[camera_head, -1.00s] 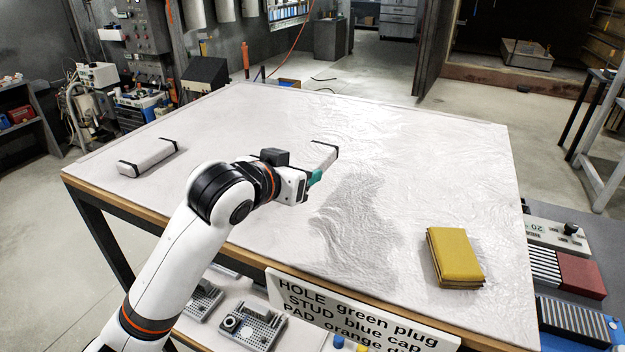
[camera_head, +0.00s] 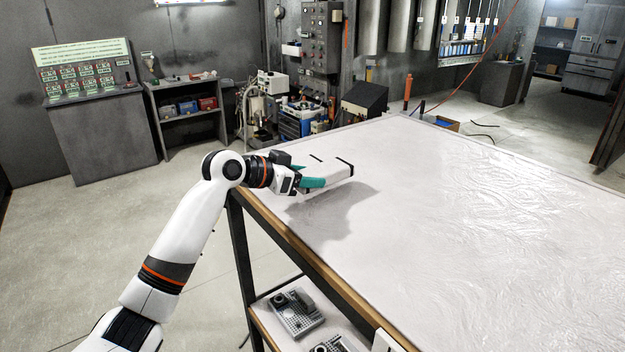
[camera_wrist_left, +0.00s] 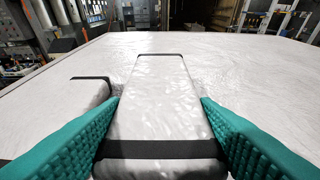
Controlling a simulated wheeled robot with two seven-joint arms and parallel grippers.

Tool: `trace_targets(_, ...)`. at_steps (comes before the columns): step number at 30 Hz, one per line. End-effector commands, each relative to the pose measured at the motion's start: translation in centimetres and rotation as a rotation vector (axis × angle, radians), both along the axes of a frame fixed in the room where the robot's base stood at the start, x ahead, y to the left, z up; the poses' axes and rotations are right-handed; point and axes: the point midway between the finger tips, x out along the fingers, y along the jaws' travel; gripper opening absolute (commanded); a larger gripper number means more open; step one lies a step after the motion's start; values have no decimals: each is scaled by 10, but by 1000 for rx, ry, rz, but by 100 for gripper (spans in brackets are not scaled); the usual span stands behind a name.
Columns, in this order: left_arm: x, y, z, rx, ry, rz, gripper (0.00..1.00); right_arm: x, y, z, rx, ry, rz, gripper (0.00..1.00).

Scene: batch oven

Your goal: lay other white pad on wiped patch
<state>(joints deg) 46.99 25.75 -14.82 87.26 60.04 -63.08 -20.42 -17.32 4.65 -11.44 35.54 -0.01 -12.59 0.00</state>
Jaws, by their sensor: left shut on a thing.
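My left gripper (camera_head: 314,183), with green finger pads, is shut on a white pad (camera_head: 335,174) with black end bands. In the left wrist view that held pad (camera_wrist_left: 160,105) runs away from me between the fingers (camera_wrist_left: 155,135). A shadow on the table below suggests it is held above the surface. Another white pad (camera_wrist_left: 65,108) shows left of it in the wrist view, partly hidden by the left finger. In the head view the two overlap, and the other pad is mostly hidden. I cannot pick out a wiped patch. My right gripper is not in view.
The white-covered table (camera_head: 480,220) has a wooden edge and is broadly clear to the right. A lower shelf holds metal fixtures (camera_head: 298,312). A dark box (camera_head: 366,101) stands behind the table, and a console (camera_head: 100,135) stands far left.

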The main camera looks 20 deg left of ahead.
Motion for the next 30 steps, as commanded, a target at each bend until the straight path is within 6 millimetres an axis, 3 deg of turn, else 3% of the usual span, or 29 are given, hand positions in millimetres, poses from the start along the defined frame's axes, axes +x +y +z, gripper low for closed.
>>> trace_targets(9,-1,0,2,-3,0,1,33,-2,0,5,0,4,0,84)
trace_targets(18,-1,0,-21,-3,1,1,33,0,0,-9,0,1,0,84)
trace_targets(30,-1,0,-23,-2,-1,2,33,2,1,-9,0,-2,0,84)
